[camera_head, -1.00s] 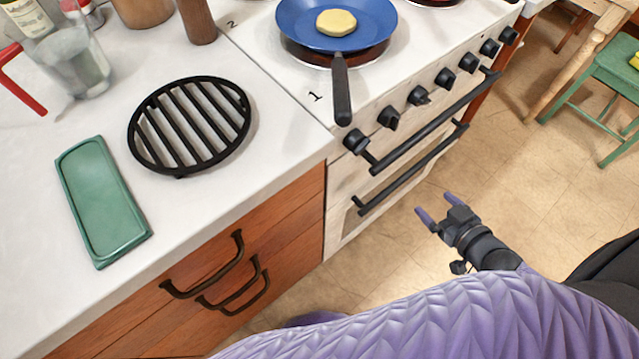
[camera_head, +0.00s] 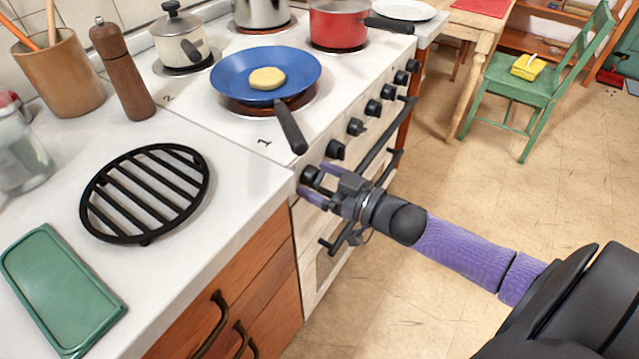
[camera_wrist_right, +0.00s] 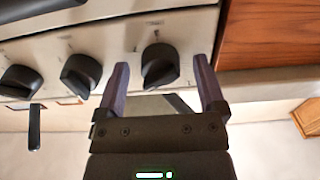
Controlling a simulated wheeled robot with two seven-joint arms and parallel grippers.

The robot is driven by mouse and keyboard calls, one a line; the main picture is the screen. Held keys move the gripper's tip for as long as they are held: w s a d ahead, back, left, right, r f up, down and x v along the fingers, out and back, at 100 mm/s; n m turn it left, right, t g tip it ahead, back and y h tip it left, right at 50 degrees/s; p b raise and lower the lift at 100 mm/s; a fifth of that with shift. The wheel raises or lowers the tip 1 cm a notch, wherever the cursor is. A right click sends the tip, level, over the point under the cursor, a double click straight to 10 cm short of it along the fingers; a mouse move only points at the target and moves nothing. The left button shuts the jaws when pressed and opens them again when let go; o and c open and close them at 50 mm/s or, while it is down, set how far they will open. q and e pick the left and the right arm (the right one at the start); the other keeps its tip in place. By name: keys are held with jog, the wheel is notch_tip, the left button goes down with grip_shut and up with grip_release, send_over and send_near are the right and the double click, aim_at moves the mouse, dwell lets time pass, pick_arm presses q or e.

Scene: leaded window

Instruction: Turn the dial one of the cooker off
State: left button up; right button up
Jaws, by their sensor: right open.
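The cooker (camera_head: 236,128) has a row of black dials along its front. The dial at the row's left end (camera_head: 309,174) is partly hidden by my right gripper (camera_head: 312,182). In the right wrist view this end dial (camera_wrist_right: 159,66) lies between the two open purple fingers (camera_wrist_right: 160,75), with space on both sides; no contact is visible. A "1" is marked on the hob beside the burner under the blue pan (camera_head: 234,82). The dial's own label is too small to read. My left gripper is out of view.
The pan's dark handle (camera_head: 291,128) reaches over the hob's front edge, close above the dials. An oven bar handle (camera_head: 380,140) runs below them. A neighbouring dial (camera_wrist_right: 82,75) sits beside the fingers. Floor in front is clear.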

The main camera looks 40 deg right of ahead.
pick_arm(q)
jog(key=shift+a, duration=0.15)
pick_arm(e)
jog(key=shift+c, duration=0.8)
grip_shut()
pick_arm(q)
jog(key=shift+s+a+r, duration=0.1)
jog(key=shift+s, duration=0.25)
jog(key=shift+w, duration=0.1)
